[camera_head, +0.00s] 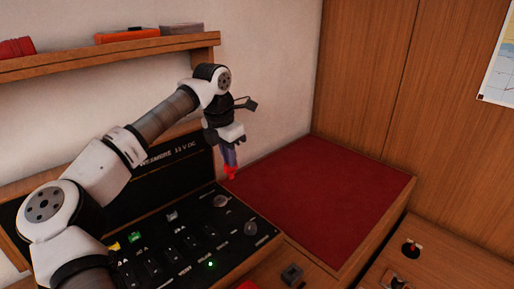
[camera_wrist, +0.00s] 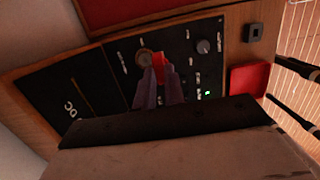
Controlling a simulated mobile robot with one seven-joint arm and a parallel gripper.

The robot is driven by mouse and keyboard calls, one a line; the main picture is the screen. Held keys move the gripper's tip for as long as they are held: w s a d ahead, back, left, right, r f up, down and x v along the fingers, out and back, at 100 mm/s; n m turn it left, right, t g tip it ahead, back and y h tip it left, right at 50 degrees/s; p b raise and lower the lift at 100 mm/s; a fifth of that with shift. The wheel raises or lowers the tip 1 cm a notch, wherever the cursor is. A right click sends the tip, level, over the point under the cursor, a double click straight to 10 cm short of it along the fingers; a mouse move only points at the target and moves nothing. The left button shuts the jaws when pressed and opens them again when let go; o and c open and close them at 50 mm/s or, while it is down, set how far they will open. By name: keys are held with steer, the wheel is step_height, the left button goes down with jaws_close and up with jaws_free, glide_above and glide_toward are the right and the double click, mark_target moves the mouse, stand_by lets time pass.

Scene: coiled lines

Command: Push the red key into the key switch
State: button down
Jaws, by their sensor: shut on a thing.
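My gripper (camera_head: 231,158) is shut on the red key (camera_head: 230,173) and holds it with the red part pointing down, above the far right end of the black switch panel (camera_head: 180,240). The key (camera_wrist: 160,62) also shows between the fingertips in the wrist view. A round grey fitting, which looks like the key switch (camera_head: 221,201), sits on the panel below the key. In the wrist view the key switch (camera_wrist: 144,56) lies just left of the key, partly hidden by the fingers. In the head view a gap shows between key and panel.
A dark knob (camera_head: 250,228), several rocker switches and a lit green lamp (camera_head: 210,264) are on the panel. A raised red cushion (camera_head: 320,195) lies to the right. A wooden shelf (camera_head: 110,55) with boxes hangs behind my arm.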

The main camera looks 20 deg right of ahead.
steer(key=w+a+f+b, duration=0.3)
steer(key=f, duration=0.5)
steer(key=shift+w, duration=0.4)
steer(key=shift+a, duration=0.1)
stand_by(1.4)
steer(key=shift+f+b, duration=0.6)
steer(key=shift+f, duration=1.15)
stand_by(1.8)
steer(key=c, duration=1.4)
jaws_free()
step_height(320, 180, up, 14)
steer(key=a+b, duration=0.2)
steer(key=shift+s+f, duration=0.15)
steer(key=shift+s, duration=0.1)
